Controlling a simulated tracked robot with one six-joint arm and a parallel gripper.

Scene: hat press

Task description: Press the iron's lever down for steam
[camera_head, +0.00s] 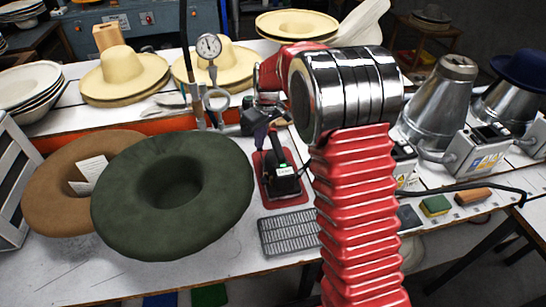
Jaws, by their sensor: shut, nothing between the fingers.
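The iron (284,179) stands on a red plate on the white table, with a black body and a small green light on top. Its lever is too small to tell apart from the handle. My gripper (268,128) is just above and behind the iron's far end, pointing down, shut and empty. It is small and partly lost against dark parts behind it, so I cannot tell whether it touches the iron. My red arm and its silver joint cover the area right of the iron.
A green felt hat (172,194) and a brown one (62,204) lie left of the iron. A metal grid (290,231) lies in front. A pressure gauge (209,46) on a stand rises behind. Straw hats (124,74) line the back. Metal cones (440,105) stand right.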

